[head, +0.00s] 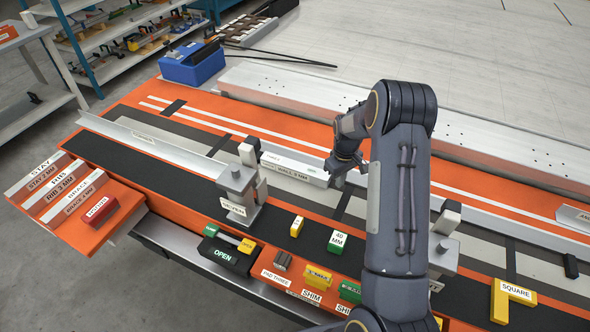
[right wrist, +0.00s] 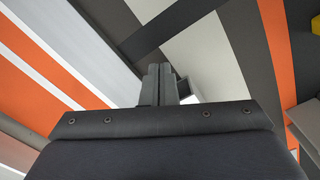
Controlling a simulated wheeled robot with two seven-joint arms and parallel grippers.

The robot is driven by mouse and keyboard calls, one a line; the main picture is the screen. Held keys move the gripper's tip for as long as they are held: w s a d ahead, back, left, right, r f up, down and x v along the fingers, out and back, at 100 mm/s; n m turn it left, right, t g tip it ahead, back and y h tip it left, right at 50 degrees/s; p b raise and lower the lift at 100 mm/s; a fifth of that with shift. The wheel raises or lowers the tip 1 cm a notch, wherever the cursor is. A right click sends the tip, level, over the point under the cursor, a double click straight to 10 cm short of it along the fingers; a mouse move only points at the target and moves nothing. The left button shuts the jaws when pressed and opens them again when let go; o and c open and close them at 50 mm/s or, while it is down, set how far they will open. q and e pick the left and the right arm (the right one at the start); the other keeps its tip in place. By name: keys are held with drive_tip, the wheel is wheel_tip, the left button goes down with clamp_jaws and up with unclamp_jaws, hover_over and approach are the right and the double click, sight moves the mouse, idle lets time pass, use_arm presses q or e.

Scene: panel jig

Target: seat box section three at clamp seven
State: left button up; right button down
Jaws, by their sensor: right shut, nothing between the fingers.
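Box section three (head: 296,171), a short pale bar with a label on its side, lies along the long metal rail in the head view. Its left end is close to clamp seven (head: 238,184), a grey block with an upright arm and a label on its front. I cannot tell whether the section touches the clamp or the rail. My right gripper (head: 343,168) is at the right end of the section, shut and empty. Its closed fingers (right wrist: 158,85) also show in the right wrist view. My left gripper is not in view.
A second clamp (head: 446,245) stands behind my right arm. Along the front edge are a black OPEN block (head: 226,252), a green 40 MM block (head: 337,242), a yellow block (head: 297,226) and shims (head: 318,276). A yellow square (head: 511,297) lies right. A blue box (head: 193,63) stands behind.

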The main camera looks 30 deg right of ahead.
drive_tip(key=shift+w+a, duration=1.1)
drive_tip(key=shift+w, duration=0.3)
idle(0.7)
drive_tip(key=shift+s, duration=0.1)
drive_tip(key=shift+s+d+b, duration=0.4)
drive_tip(key=shift+s+d, duration=0.25)
drive_tip(key=shift+s, duration=0.05)
wheel_tip(320, 180, up, 8)
drive_tip(key=p, duration=0.4)
idle(0.6)
idle(0.3)
